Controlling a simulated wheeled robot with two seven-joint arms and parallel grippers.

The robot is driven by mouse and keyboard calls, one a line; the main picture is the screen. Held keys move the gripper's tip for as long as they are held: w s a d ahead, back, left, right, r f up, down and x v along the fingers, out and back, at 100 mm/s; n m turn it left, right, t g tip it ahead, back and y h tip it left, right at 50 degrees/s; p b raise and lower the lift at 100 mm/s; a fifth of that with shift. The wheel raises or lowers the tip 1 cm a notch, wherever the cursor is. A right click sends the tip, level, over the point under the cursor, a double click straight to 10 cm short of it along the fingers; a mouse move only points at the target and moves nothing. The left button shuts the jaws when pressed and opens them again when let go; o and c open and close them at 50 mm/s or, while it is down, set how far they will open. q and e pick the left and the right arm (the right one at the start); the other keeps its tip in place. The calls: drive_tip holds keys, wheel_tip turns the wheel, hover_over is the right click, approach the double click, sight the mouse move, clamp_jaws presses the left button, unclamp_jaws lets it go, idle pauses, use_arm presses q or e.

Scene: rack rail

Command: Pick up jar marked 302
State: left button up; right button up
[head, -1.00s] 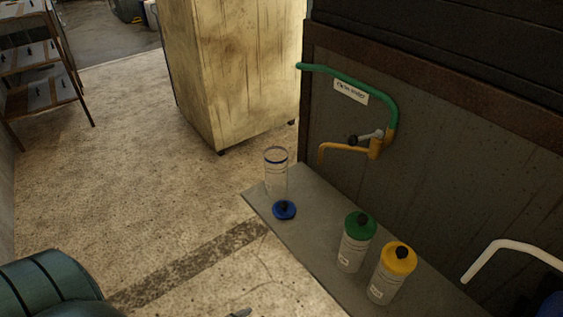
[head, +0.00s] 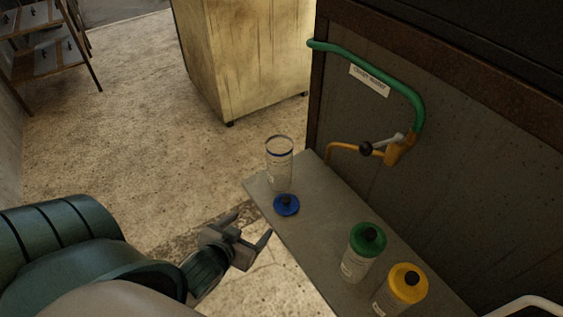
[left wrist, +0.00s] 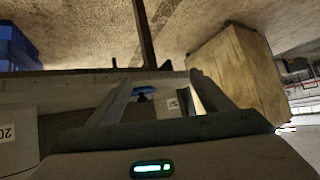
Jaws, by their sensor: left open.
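A clear open jar (head: 279,165) with a dark blue rim band stands at the far end of a grey shelf (head: 318,215). A blue lid with a black knob (head: 286,205) lies just in front of it. A green-lidded jar (head: 362,254) and a yellow-lidded jar (head: 399,291) stand nearer, to the right. Their labels are too small to read, so I cannot tell which is 302. My left gripper (head: 247,230) is open and empty, left of the shelf edge and apart from the jars. In the left wrist view, the blue lid (left wrist: 146,91) shows between the fingers.
A dark panel with a green pipe (head: 382,73) and an orange tap (head: 385,153) rises behind the shelf. A white pipe (head: 525,303) is at lower right. A wooden cabinet (head: 245,60) stands beyond. The floor to the left is open.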

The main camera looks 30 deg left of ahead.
use_arm(q)
drive_tip(key=m+t+h, duration=0.1)
drive_tip(key=t+h, duration=0.1)
drive_tip(key=t, duration=0.6)
approach(274, 155)
drive_tip(key=shift+s+r, duration=0.15)
drive_tip(key=shift+r, duration=0.2)
use_arm(e)
drive_tip(key=shift+s, duration=0.25)
use_arm(q)
drive_tip(key=w+p, duration=0.2)
drive_tip(key=w, duration=0.9)
drive_tip(key=shift+w+a+p, duration=0.1)
drive_tip(key=shift+w+p, duration=0.2)
drive_tip(key=shift+p, duration=0.05)
drive_tip(key=shift+w+f, duration=0.1)
drive_tip(key=shift+w, duration=0.25)
use_arm(e)
drive_tip(key=shift+w+a+r+t+y, duration=0.15)
drive_tip(key=shift+a+r+t, duration=0.25)
drive_tip(key=shift+a+r, duration=0.1)
drive_tip(key=shift+w+a+r+t+y, duration=0.15)
drive_tip(key=shift+a+r+t, duration=0.25)
drive_tip(key=shift+r, duration=0.05)
